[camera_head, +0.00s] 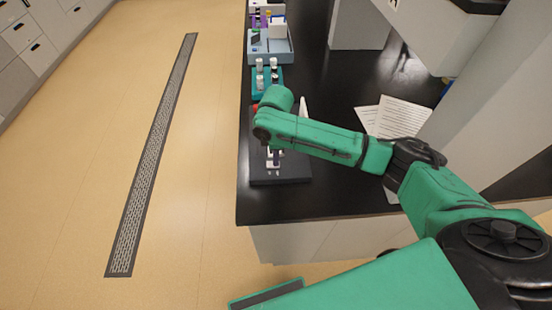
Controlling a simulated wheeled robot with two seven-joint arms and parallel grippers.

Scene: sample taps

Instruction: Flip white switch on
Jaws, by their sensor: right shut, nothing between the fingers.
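My right arm reaches in from the right, and its right gripper (274,160) points down over a dark flat-based block (294,177) near the left front corner of the black bench. The gripper looks shut and empty. It seems to be just above the block or touching it; I cannot tell which. I cannot make out the white switch clearly. The small pale parts over the block are mostly the gripper's fingers, and the arm covers what lies behind. My left gripper is not in view.
On the black bench (350,195), a teal rack (262,87) with white-capped vials and a blue-grey tray (272,50) stand farther back along the left edge. Paper sheets (400,116) lie to the right, beside a grey pillar (495,100). The floor at left is clear, with a long drain grate (150,160).

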